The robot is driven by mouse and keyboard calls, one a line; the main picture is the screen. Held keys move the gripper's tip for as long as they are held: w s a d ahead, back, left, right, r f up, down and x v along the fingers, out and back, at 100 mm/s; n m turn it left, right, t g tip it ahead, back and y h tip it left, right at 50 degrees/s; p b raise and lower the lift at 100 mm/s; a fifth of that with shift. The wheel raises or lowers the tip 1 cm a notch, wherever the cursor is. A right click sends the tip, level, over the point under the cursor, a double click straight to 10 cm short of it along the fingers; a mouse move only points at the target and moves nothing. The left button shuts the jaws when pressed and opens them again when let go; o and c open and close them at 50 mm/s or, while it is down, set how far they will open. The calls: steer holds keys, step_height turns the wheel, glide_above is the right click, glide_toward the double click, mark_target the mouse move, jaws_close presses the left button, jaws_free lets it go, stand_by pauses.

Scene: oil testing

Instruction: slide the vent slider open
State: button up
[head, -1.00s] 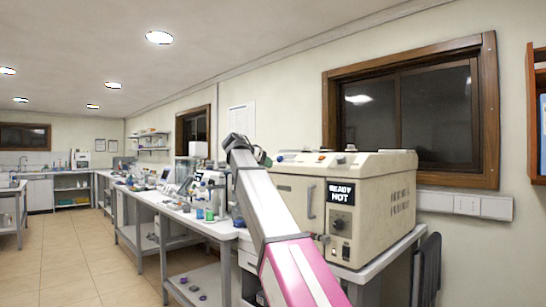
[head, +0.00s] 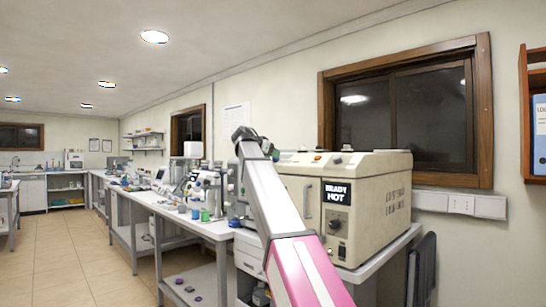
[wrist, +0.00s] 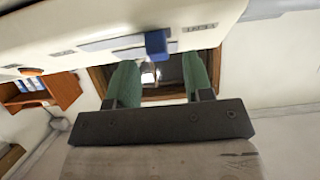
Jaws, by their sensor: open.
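The vent slider shows in the wrist view as a blue tab (wrist: 156,42) on a grey strip (wrist: 112,43) along the beige machine. My gripper (wrist: 162,66) is open, with two green fingers apart and nothing between them. The blue tab lies just beyond the fingertips, roughly between them in the picture; I see no contact. In the head view the beige machine (head: 375,190) has a "READY HOT" display. My arm stands in front of its left side, and my gripper's fingers cannot be made out there.
A dark window (head: 405,105) is in the wall behind the machine. A bench (head: 215,229) with glassware stands to the left. The tiled floor (head: 75,250) is clear.

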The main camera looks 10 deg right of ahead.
mark_target(292, 159)
steer(key=shift+w+d+f, duration=0.25)
steer(key=shift+w+d, duration=0.05)
steer(key=shift+d, duration=0.25)
jaws_close()
steer(key=s+d, duration=0.1)
steer(key=s, duration=0.1)
steer(key=s+d, duration=0.3)
steer(key=s, duration=0.1)
steer(key=shift+d, duration=0.15)
jaws_free()
steer(key=shift+s, duration=0.1)
steer(key=v, duration=1)
steer(key=shift+s+a+r, duration=0.15)
steer(key=shift+a+r, duration=0.05)
steer(key=shift+a, duration=0.05)
